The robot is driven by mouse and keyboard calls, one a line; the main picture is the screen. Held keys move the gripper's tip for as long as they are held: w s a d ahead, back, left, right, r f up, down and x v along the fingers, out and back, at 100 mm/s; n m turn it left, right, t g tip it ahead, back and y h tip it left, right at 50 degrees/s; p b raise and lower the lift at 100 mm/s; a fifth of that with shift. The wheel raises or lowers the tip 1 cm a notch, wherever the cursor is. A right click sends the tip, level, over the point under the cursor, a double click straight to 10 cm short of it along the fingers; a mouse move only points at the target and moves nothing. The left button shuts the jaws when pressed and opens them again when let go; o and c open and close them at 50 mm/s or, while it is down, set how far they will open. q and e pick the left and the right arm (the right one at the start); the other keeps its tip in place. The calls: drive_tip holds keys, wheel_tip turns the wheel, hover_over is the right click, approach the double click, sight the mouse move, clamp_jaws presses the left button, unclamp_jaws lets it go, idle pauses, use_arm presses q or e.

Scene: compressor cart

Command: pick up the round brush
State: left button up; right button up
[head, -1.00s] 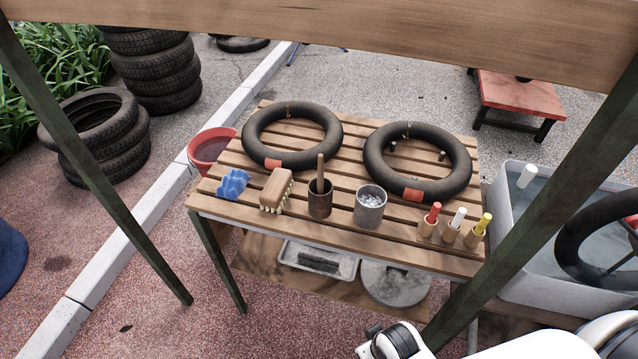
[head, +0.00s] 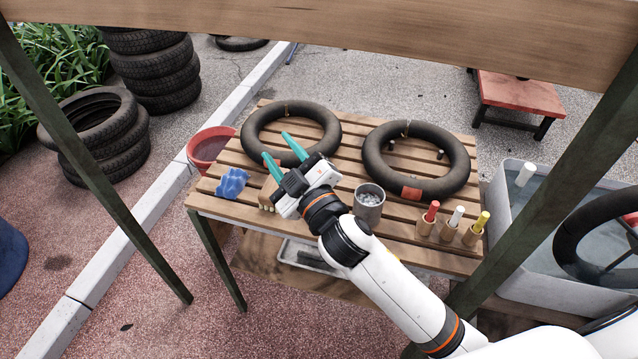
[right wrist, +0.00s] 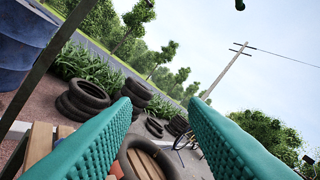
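My right gripper (head: 275,144) is open and empty above the slatted table, its teal fingers pointing toward the back left in the head view. In the right wrist view its fingers (right wrist: 158,104) stand wide apart with nothing held between them. The dark can with an upright wooden handle, seen in the earlier head frame, is hidden behind my right gripper and wrist, so the round brush cannot be seen now. The block scrub brush (head: 267,190) shows only partly beside the gripper. My left gripper is not in view.
A red bucket (head: 195,160) stands left, a water tub (head: 515,270) right. A wooden beam crosses above.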

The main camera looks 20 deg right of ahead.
drive_tip(key=s+a+r+n+g+y, duration=0.2)
drive_tip(key=a+r+n+g+y, duration=0.2)
drive_tip(key=a+n+g+y, duration=0.65)
drive_tip(key=s+a+r+n+g+y, duration=0.1)
drive_tip(key=a+r+n+g+y, duration=0.4)
drive_tip(key=n, duration=1)
drive_tip(key=w+d+f+n+g+h, duration=0.4)
drive_tip(key=d+f+n+h, duration=0.4)
drive_tip(key=f+h, duration=0.4)
drive_tip(key=w+d+r+h, duration=0.1)
drive_tip(key=d+h, duration=0.2)
drive_tip(key=d, duration=0.2)
drive_tip(key=w+d+r+m+h, duration=0.1)
drive_tip(key=w+d+h, duration=0.1)
drive_tip(key=d, duration=0.3)
drive_tip(key=w+d+r+m+h, duration=0.1)
drive_tip(key=w+d+r+h, duration=0.1)
drive_tip(key=d+h, duration=0.2)
drive_tip(key=shift+d+t, duration=0.25)
drive_tip(key=shift+d, duration=0.85)
wheel_tip(320, 180, down, 6)
drive_tip(key=shift+f+p, duration=0.1)
drive_tip(key=shift+p, duration=0.75)
drive_tip(key=shift+f+p, duration=0.35)
drive_tip(key=shift+f, duration=0.15)
drive_tip(key=f, duration=0.3)
drive_tip(key=f+p, duration=0.1)
drive_tip(key=shift+w+f, duration=0.2)
drive_tip(key=shift+w, duration=0.15)
